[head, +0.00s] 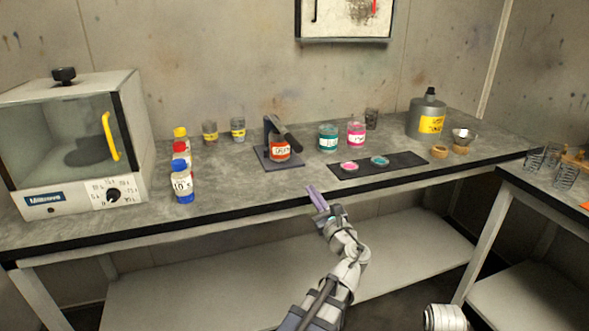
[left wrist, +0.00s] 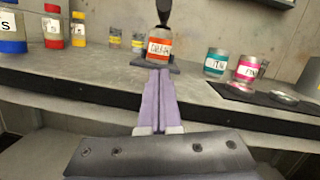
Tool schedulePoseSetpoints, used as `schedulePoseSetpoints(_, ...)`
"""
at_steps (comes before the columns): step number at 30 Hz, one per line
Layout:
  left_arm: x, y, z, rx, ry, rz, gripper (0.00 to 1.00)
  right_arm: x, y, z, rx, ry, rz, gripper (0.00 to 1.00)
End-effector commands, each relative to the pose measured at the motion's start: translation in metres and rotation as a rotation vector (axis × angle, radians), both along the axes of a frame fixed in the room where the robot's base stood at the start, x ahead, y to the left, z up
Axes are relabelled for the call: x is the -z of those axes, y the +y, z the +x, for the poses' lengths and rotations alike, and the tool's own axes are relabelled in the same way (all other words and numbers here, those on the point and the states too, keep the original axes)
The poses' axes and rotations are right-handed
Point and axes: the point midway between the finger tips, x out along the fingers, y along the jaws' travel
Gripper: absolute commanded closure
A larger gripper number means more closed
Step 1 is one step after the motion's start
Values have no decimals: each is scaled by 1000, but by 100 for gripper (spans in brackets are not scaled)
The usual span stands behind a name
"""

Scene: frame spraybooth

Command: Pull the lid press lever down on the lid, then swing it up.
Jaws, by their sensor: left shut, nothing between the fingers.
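The lid press stands on the bench on a dark base (head: 279,161), with a dark lever (head: 288,136) slanting from its post down to the right, above an orange-labelled jar (head: 281,150). The lever also shows in the left wrist view (left wrist: 164,14), above the same jar (left wrist: 159,46). Whether the lever touches the jar's lid, I cannot tell. My left gripper (head: 313,192) is shut and empty near the bench's front edge, in front of and apart from the press. Its purple fingers also show in the left wrist view (left wrist: 157,80). My right gripper is not in view.
A dark mat (head: 400,162) with a pink lid (head: 349,166) and a teal lid (head: 380,161) lies right of the press. Teal (head: 328,138) and pink (head: 356,134) jars stand behind it. Bench front is clear.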

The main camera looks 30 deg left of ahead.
Motion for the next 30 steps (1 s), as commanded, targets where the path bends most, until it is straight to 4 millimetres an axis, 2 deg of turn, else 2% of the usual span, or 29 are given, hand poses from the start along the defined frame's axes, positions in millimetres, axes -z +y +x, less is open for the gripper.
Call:
schedulePoseSetpoints(2, 1, 1, 2, 0, 24, 55, 100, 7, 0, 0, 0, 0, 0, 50)
schedulePoseSetpoints(11, -6, 7, 9, 1, 37, 85, 100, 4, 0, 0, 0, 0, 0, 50)
schedulePoseSetpoints(14, -10, 17, 18, 0, 37, 85, 100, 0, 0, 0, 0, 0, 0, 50)
schedulePoseSetpoints(26, -29, 81, 67, -1, 36, 83, 100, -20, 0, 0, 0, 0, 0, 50)
schedulePoseSetpoints(30, -50, 81, 60, 1, 35, 83, 100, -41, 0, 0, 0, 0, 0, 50)
